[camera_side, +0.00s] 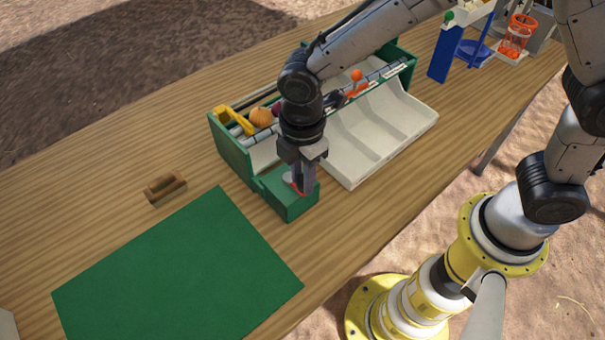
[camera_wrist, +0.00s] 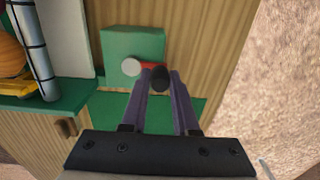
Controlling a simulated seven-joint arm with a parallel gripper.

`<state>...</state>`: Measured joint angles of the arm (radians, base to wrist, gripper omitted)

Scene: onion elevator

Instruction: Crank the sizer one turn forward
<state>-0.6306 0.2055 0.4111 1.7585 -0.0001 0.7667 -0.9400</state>
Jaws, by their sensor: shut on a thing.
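The sizer (camera_side: 231,150) is a green-walled box with grey rollers and pale chutes, standing on the wooden table. A green block (camera_side: 288,206) juts from its near end and carries the crank. In the wrist view the crank shows a white hub (camera_wrist: 131,67), a short red arm (camera_wrist: 148,65) and a dark round knob (camera_wrist: 159,77). My gripper (camera_side: 297,187) points down over the green block. In the wrist view its fingers (camera_wrist: 160,84) are closed around the knob. The fingers hide part of the crank in the side view.
An orange onion (camera_side: 261,117) lies in the sizer near a yellow piece (camera_side: 233,120). A green mat (camera_side: 180,275) and a small wooden block (camera_side: 165,188) lie to the left. A blue stand (camera_side: 446,54) and an orange basket (camera_side: 517,36) stand at the far right.

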